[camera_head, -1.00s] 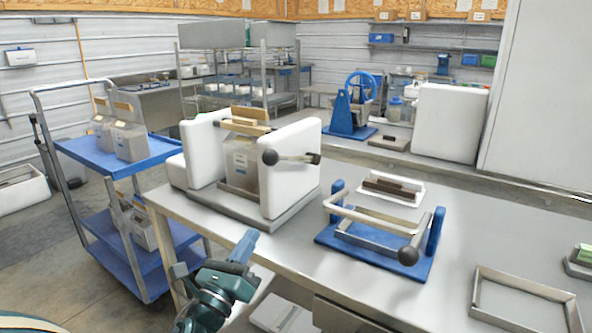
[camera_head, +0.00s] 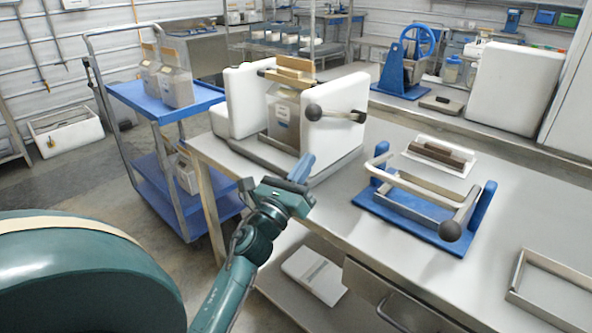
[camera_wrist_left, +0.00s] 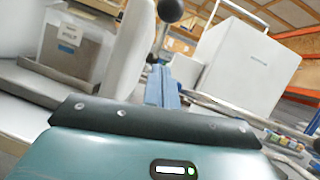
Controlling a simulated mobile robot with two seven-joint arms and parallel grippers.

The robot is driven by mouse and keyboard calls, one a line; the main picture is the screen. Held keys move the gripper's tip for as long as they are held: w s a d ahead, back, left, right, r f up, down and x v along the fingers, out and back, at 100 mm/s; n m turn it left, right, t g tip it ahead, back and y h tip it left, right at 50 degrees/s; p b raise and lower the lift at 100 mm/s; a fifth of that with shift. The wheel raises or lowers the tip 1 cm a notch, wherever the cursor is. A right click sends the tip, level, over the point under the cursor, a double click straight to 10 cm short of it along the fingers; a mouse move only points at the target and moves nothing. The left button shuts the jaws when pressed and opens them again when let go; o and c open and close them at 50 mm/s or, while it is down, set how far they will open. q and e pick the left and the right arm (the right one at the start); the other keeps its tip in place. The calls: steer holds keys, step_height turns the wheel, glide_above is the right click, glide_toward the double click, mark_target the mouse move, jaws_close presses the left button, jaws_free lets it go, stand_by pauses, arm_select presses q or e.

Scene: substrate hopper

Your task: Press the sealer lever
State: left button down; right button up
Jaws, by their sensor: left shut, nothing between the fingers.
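The sealer, two white blocks (camera_head: 333,133) on a grey base, stands at the table's near left corner. A filled bag (camera_head: 283,112) with a tan top stands between the blocks. Its lever (camera_head: 340,115) is a metal bar with a black ball knob (camera_head: 313,111) on the front block's near side. My left gripper (camera_head: 303,168) is shut and empty, its blue fingers pointing up below the knob and apart from it. In the left wrist view, the fingers (camera_wrist_left: 160,86) point toward the knob (camera_wrist_left: 170,9), and the bag (camera_wrist_left: 72,48) shows at the left. My right gripper is not in view.
A blue-based frame (camera_head: 425,215) with a handle and black knob stands right of the sealer. A brown block on a white tray (camera_head: 440,155) lies behind it; a metal frame (camera_head: 545,290) lies at right. A blue cart (camera_head: 195,100) with bags stands left.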

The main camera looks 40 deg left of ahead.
mark_target(338, 115)
arm_select(q)
steer(key=w+r+p, duration=0.2)
steer(key=w+r, duration=0.1)
steer(key=w+a+r+p, duration=0.1)
steer(key=w+r, duration=0.1)
steer(key=shift+w+r, duration=0.15)
steer(key=shift+r, duration=0.1)
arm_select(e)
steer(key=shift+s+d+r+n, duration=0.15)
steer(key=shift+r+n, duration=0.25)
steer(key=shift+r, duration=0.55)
